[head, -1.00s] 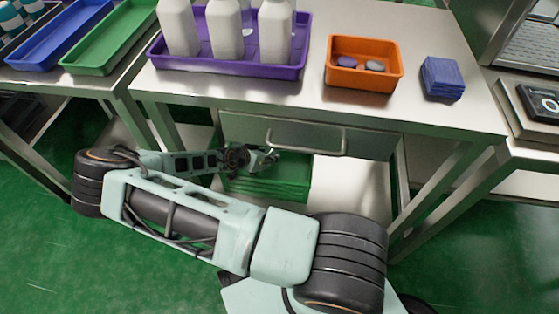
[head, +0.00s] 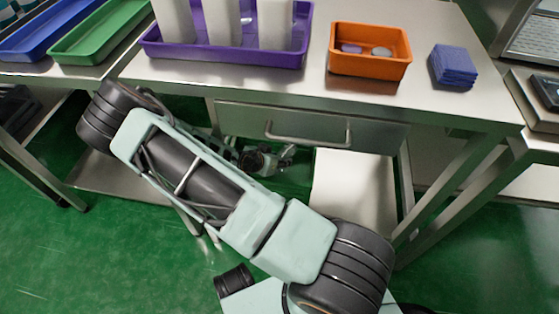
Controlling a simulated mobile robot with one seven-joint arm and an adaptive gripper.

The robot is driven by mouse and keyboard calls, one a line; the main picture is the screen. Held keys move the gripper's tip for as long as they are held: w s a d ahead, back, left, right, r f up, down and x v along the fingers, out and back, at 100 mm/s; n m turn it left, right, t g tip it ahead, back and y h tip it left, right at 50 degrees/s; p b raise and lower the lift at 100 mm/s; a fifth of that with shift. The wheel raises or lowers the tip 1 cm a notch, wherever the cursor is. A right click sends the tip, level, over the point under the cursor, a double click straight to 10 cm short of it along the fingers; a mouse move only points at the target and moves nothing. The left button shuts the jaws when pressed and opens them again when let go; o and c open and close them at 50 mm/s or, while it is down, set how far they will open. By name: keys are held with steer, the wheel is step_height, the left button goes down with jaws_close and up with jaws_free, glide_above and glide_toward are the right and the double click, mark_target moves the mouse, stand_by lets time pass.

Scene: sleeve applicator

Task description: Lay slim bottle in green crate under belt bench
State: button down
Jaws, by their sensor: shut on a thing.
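The green crate (head: 297,183) sits on the shelf under the belt bench (head: 330,88), below the drawer. My arm covers most of it. My gripper (head: 285,157) reaches in under the bench, over the crate's back part and just under the drawer front. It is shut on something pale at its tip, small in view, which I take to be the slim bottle. The bottle's outline and tilt are too small and hidden to tell, and so is whether it touches the crate.
The drawer (head: 330,127) with its bar handle hangs close above my gripper. The white lower shelf (head: 352,195) is bare right of the crate. On the bench stand a purple tray (head: 225,56) with white bottles, an orange bin (head: 369,67) and blue cloths (head: 453,65).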

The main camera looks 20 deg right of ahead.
steer(key=shift+f, duration=0.55)
steer(key=c, duration=1.3)
jaws_free()
steer(key=shift+o, duration=0.2)
steer(key=shift+r, duration=0.4)
steer(key=p+v, duration=0.6)
steer(key=v, duration=0.5)
steer(key=shift+w+d+r, duration=0.15)
steer(key=shift+r, duration=0.1)
steer(key=shift+s+a+r+p, duration=0.2)
steer(key=shift+a+r+p, duration=0.1)
steer(key=shift+a, duration=0.05)
steer(key=shift+s+a, duration=0.1)
